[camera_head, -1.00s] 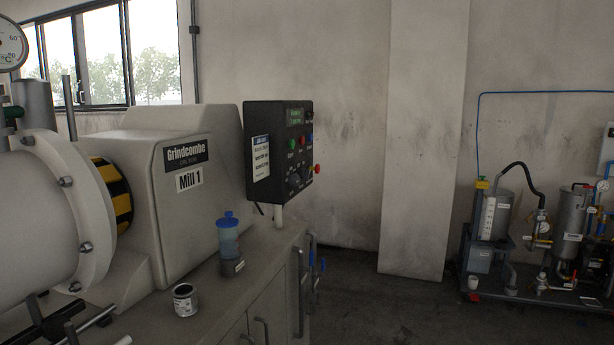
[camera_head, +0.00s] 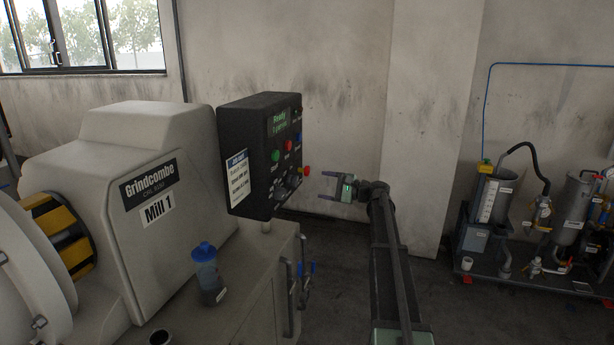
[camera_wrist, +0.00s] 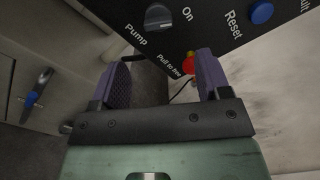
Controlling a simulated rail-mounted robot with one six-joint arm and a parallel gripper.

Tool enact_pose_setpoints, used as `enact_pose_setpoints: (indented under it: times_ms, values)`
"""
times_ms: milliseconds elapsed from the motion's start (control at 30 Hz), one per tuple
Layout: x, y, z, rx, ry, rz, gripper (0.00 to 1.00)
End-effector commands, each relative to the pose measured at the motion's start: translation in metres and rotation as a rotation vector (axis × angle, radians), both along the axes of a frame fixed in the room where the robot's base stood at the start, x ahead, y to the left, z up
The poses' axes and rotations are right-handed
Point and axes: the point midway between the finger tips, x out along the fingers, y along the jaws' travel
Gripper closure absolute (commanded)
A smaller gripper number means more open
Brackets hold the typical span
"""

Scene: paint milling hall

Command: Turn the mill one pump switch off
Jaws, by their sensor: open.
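The mill one control box (camera_head: 250,130) is a black box beside the cream housing labelled Mill 1 (camera_head: 160,210). Its lit display reads "Ready". In the wrist view the pump switch (camera_wrist: 158,17) is a dark grey rotary knob at the top, between the words "Pump" and "On". Its exact setting is hard to tell. In the head view dark knobs show low on the panel face, too small to tell apart. My gripper (camera_head: 327,186) is right of the panel, apart from it. In the wrist view its purple fingers (camera_wrist: 163,78) are spread and empty, below the switch.
A red stop button (camera_wrist: 189,64) on yellow, marked "Pull to reset", shows between the fingertips. A blue Reset button (camera_wrist: 261,13) is at the upper right. A blue-capped bottle (camera_head: 206,272) stands on the cabinet below the box. A pump skid (camera_head: 520,270) stands far right.

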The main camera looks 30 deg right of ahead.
Motion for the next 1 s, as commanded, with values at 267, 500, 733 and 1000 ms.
enact_pose_setpoints:
  times_ms: [267,500,733,1000]
  values:
    - [0.030,0.030,0.000,-0.004,-0.001,0.005,0.30]
    - [0.067,0.067,0.000,-0.005,0.000,0.004,0.30]
    - [0.077,0.077,0.000,-0.006,-0.001,0.002,0.30]
    - [0.077,0.077,0.000,-0.006,-0.001,0.002,0.48]
